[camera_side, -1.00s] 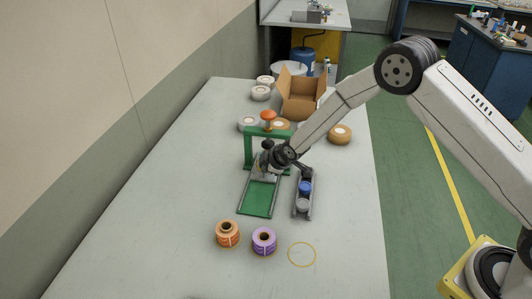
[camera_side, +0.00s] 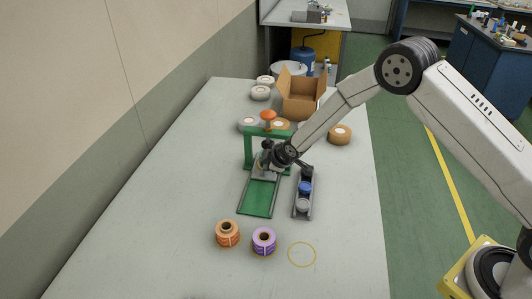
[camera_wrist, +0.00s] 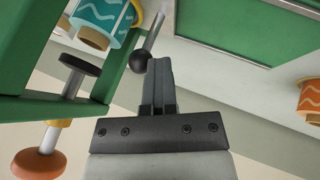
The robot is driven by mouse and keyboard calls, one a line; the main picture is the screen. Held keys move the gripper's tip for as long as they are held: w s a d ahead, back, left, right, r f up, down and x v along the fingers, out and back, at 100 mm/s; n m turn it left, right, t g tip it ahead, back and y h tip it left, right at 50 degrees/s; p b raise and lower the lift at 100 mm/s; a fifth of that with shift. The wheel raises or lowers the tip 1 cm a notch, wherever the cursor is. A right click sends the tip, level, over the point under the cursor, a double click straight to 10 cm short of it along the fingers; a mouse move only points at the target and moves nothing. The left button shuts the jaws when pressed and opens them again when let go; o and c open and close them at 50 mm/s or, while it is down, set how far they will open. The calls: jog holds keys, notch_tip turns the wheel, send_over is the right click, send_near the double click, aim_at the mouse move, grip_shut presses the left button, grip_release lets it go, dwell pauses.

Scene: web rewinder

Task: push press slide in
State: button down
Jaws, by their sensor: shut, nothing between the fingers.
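The press is a green frame (camera_side: 249,148) with an orange knob (camera_side: 268,115) on top. Its grey slide (camera_side: 265,171) is at the rear of the green-floored track (camera_side: 258,197), close to the frame; my gripper partly hides it. My gripper (camera_wrist: 159,65) is shut and empty, with its fingertips beside the black ball (camera_wrist: 138,62) on a metal rod. I cannot tell whether they touch. In the wrist view a teal roll (camera_wrist: 103,18) sits near the frame, close to the black press pad (camera_wrist: 80,65).
A grey tray (camera_side: 311,207) with a blue and a grey piece stands right of the track. An orange roll (camera_side: 227,233) and a purple roll (camera_side: 264,241) stand in front, beside a yellow ring (camera_side: 301,254). A cardboard box (camera_side: 301,98) and several tape rolls lie behind.

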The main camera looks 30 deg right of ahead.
jog(key=shift+s+a, duration=0.3)
jog(key=shift+s, duration=0.2)
jog(key=shift+s+a, duration=0.25)
jog(key=shift+s, duration=0.2)
jog(key=shift+s+a, duration=0.55)
jog(key=shift+s, duration=0.3)
jog(key=v, duration=1)
jog(key=shift+w, duration=0.1)
jog(key=s+d+r+m+g, duration=0.1)
jog(key=s+d+r+m, duration=0.1)
jog(key=s, duration=0.5)
jog(key=s+d+r+m+g, duration=0.2)
jog(key=s+d+m, duration=0.2)
jog(key=s, duration=0.3)
jog(key=s+d+r+m+g+h, duration=0.1)
jog(key=s+d+r+m, duration=0.1)
jog(key=s, duration=0.6)
jog(key=d+m, duration=0.1)
jog(key=m, duration=0.1)
jog(key=shift+r+m+g, duration=0.3)
jog(key=shift+r+g, duration=0.05)
jog(key=shift+g, duration=0.05)
